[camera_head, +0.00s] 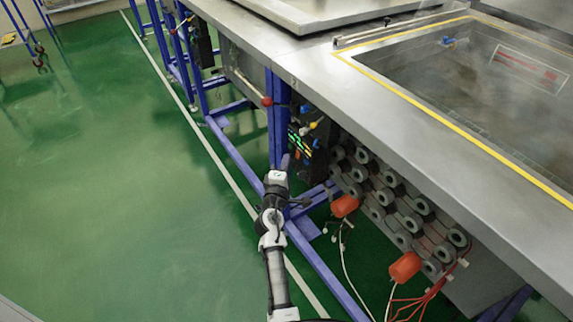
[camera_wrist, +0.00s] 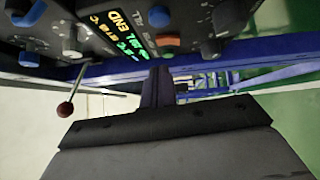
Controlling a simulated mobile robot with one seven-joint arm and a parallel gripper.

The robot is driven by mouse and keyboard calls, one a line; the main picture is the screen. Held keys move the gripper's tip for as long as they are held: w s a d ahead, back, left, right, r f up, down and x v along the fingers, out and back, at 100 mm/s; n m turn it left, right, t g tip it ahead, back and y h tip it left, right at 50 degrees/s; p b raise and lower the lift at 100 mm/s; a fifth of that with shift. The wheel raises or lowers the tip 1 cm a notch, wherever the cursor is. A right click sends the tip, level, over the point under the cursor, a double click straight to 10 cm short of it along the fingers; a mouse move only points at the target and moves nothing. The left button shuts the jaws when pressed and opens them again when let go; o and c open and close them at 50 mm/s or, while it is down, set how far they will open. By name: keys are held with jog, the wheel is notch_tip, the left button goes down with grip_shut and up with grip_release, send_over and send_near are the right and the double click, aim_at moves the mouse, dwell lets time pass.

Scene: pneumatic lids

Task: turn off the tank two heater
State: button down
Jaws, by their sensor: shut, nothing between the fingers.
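A dark control panel (camera_head: 308,150) with a lit green display hangs under the bench edge, beside a blue leg. It also shows upside down along the top of the wrist view (camera_wrist: 100,35), with the lit display (camera_wrist: 128,42), an orange switch (camera_wrist: 168,41), and several blue, white and black knobs. No tank number is readable. My gripper (camera_head: 285,161) is in front of the panel; in the wrist view its fingers (camera_wrist: 158,88) are shut and empty, just below the display and orange switch in the picture. Contact with the panel cannot be told.
A red-knobbed lever (camera_head: 267,101) sticks out left of the panel; a red ball-ended lever (camera_wrist: 65,109) shows in the wrist view. A yellow-edged water tank (camera_head: 405,98) is at right. Orange-capped heaters (camera_head: 405,267) with wires lie below. The green floor (camera_head: 100,200) at left is clear.

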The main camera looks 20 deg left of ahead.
jog(key=s+b, duration=0.1)
jog(key=s, duration=0.9)
jog(key=shift+s+d+r, duration=0.15)
jog(key=shift+s+r, duration=0.1)
jog(key=shift+s, duration=0.15)
